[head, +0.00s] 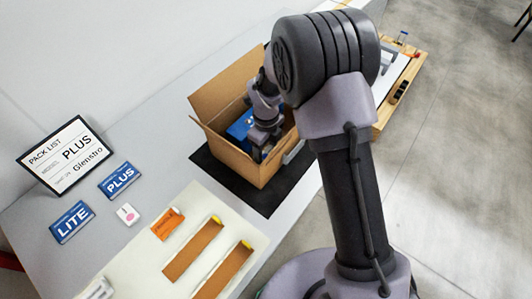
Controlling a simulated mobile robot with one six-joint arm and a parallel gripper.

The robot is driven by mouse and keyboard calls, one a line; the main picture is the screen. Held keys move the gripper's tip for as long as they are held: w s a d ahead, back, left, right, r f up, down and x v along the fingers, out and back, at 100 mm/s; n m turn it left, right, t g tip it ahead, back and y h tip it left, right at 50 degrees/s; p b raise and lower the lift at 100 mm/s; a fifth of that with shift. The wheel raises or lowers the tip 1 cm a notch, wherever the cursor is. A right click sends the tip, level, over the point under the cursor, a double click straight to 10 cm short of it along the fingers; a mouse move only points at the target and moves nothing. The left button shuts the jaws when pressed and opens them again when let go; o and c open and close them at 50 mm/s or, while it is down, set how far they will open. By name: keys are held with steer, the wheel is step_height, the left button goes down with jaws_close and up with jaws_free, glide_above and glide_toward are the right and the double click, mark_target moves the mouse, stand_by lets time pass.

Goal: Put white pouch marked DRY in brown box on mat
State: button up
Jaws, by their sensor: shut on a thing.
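The brown box (226,158) stands open on the black mat (228,182), its flaps folded outward. A blue item (240,125) lies inside it. My gripper (262,150) points down into the box's near right part, beside the blue item. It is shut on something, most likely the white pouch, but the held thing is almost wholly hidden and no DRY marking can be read. My arm covers the box's right side.
A pack list sign (66,155) reading PLUS stands at the left, near blue PLUS (119,181) and LITE (72,222) boxes. A small white item with a pink mark (127,214) and an orange packet (167,223) lie near brown trays (193,249). A wooden board (398,98) is behind my arm.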

mark_target(266, 151)
steer(key=shift+f, duration=0.85)
steer(key=shift+f+b, duration=0.25)
steer(key=shift+b, duration=0.05)
steer(key=o, duration=1.5)
steer(key=shift+r, duration=0.1)
step_height(266, 151, up, 12)
steer(key=p, duration=0.4)
steer(key=shift+r, duration=0.15)
